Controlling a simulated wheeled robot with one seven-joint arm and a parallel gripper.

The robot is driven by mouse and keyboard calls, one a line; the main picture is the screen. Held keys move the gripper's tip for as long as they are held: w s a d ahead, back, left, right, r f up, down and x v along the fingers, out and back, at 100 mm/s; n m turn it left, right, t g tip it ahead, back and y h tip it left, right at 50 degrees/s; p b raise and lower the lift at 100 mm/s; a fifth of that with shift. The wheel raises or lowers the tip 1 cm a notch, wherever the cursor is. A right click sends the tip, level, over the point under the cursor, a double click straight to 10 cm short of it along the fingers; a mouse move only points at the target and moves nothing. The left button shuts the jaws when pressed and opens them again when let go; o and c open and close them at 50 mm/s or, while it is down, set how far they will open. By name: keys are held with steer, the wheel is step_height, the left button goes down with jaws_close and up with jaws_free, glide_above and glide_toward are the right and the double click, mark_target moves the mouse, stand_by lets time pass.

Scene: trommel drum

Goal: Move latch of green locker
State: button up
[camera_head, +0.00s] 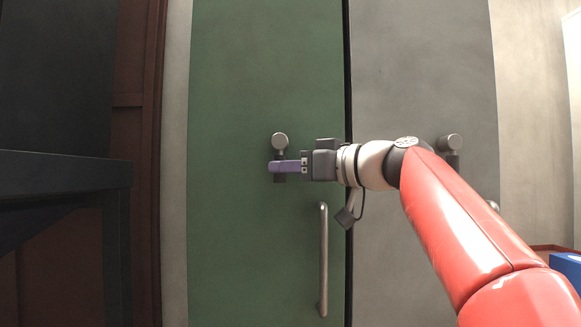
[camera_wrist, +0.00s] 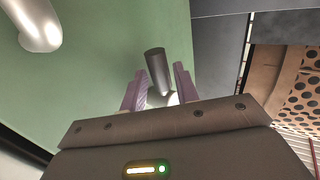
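The green locker door (camera_head: 235,120) fills the left middle of the head view and the background of the wrist view. Its latch (camera_head: 280,140) has a round grey knob on top and a dark lever hanging below, partly hidden by my gripper (camera_head: 272,167). In the wrist view the latch's grey cylinder (camera_wrist: 154,55) stands between my two purple fingers, with a visible gap on at least one side. My gripper is open around the lever, and I cannot tell whether either finger touches it.
A vertical bar handle (camera_head: 323,260) is on the green door below my gripper; it also shows in the wrist view (camera_wrist: 36,25). A grey locker door (camera_head: 400,250) with its own latch (camera_head: 450,143) is to the right. A dark table (camera_head: 65,170) stands at left, a blue box (camera_head: 568,266) at lower right.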

jaws_close()
steer(key=m+t+y+b, duration=0.1)
steer(key=b, duration=0.2)
steer(key=a+b, duration=0.1)
steer(key=b, duration=0.2)
steer(key=shift+a+f+m+t+y, duration=0.15)
steer(key=shift+f+m+t+y, duration=0.05)
steer(key=shift+m+t+y, duration=0.2)
